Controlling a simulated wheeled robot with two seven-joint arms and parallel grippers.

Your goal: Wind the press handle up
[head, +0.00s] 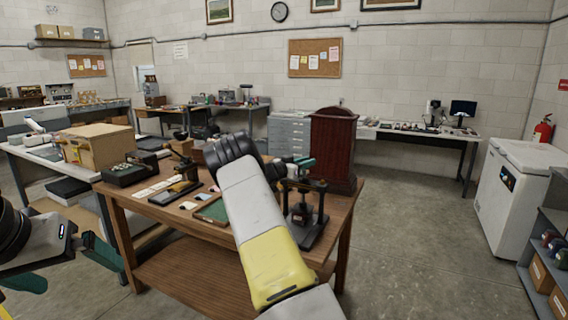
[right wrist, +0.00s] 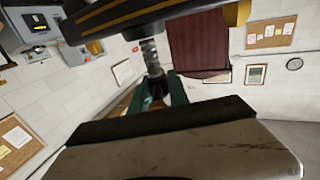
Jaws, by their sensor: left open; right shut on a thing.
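The press (head: 306,185) is a small dark frame on a dark base at the right end of the wooden table. My right gripper (head: 300,163) is at its top, its green fingers shut on the press handle. The handle itself is mostly hidden by the fingers. In the right wrist view, the green fingers (right wrist: 158,94) meet the end of the grey threaded screw (right wrist: 151,58). A black beam with gold stripes (right wrist: 130,18) crosses the screw. My left gripper (head: 68,250) is open and empty at the lower left, away from the press.
A dark red wooden case (head: 333,148) stands close behind the press. A green-topped tray (head: 212,210), cards and small tools lie on the wooden table (head: 215,235) left of my right arm. A cardboard box (head: 97,143) sits further left. The floor right of the table is clear.

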